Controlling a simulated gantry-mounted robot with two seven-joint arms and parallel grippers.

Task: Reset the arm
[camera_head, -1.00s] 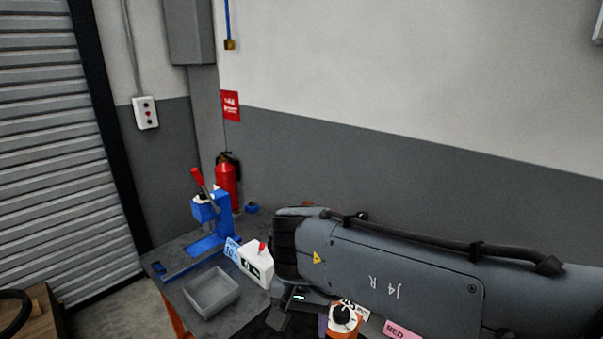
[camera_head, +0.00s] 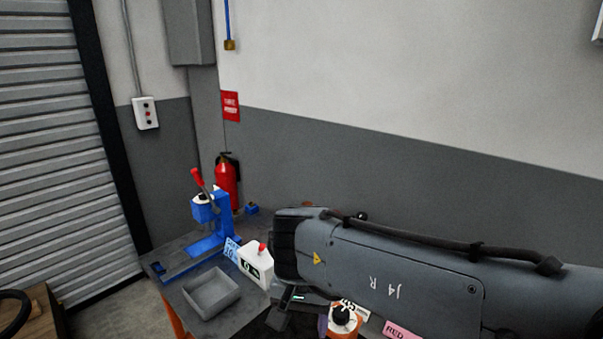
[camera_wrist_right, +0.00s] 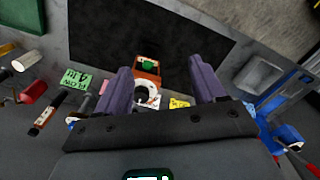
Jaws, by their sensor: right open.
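My right arm shows large in the head view, reaching in from the right over the table. My right gripper shows in the right wrist view (camera_wrist_right: 165,85), its two purple-grey fingers spread apart with nothing held between them. Beyond the fingers is an orange device (camera_wrist_right: 147,68) with a green top part and a white and black dial. In the head view an orange device with a white and black dial (camera_head: 342,319) sits below my right arm, partly cut off by the lower edge. My left gripper is in neither view.
A grey tray (camera_head: 211,293), a white bottle with a red cap (camera_head: 257,262) and a blue lever press (camera_head: 212,222) stand on the table left of my right arm. A pink RED label (camera_head: 402,331) is below the arm. A fire extinguisher (camera_head: 228,182) hangs on the wall behind.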

